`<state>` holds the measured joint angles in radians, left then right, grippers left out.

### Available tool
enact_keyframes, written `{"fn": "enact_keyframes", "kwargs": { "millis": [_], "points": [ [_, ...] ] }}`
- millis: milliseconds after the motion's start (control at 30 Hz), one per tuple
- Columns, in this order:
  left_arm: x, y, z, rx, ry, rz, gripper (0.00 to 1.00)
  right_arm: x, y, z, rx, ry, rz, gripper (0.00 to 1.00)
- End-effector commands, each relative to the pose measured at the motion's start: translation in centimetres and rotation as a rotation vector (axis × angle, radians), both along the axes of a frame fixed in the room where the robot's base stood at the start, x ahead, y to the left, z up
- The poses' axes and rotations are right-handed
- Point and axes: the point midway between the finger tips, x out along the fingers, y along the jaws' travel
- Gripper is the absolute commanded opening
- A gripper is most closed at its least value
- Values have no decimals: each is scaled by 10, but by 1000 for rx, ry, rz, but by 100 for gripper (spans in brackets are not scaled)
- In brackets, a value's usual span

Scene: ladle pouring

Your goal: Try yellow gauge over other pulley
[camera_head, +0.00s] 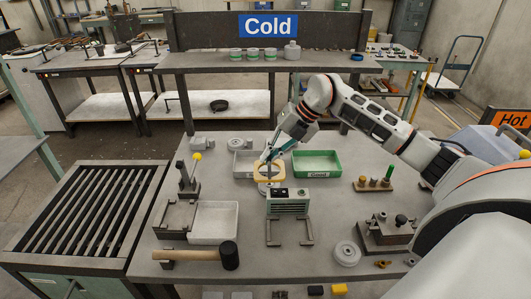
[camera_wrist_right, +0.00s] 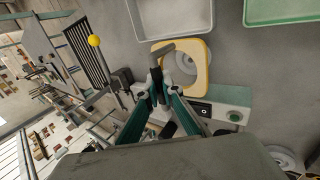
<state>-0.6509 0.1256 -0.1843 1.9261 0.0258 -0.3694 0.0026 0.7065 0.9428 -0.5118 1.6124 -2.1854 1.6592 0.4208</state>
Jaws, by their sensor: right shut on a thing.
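The yellow gauge (camera_head: 257,174) is a flat plate with a large round hole and a grey handle (camera_wrist_right: 160,50). My right gripper (camera_head: 271,157) is shut on the gauge by its handle. The gauge also shows in the wrist view (camera_wrist_right: 204,74), just past the fingertips. A pale round part shows in its hole; I cannot tell whether the gauge is around it or above it. A grey pulley (camera_head: 347,253) lies apart at the front right of the bench and shows partly in the wrist view (camera_wrist_right: 284,158). My left gripper is out of view.
A grey-green device (camera_head: 288,205) stands just in front of the gauge. A green tray (camera_head: 337,164) and a grey tray (camera_head: 239,170) are behind it. A mallet (camera_head: 229,255), a white tray (camera_head: 214,239) and a yellow-knobbed lever (camera_head: 197,157) are at left.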

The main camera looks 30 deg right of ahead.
Motion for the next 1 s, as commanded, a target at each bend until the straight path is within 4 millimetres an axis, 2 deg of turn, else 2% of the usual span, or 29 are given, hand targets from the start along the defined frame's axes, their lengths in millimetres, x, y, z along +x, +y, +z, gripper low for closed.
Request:
{"fn": "enact_keyframes", "kwargs": {
  "millis": [200, 400, 600, 1000],
  "points": [
    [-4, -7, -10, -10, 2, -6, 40, 0, 0, -13, 1, -1, 1, 0],
    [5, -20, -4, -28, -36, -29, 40, 0, 1, -32, 1, 0, 2, 0],
    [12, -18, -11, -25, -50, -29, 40, 0, 1, -45, 2, 1, 2, 0],
    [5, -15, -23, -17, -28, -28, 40, 0, 1, -47, 0, 0, 1, 0]
  ]
}}
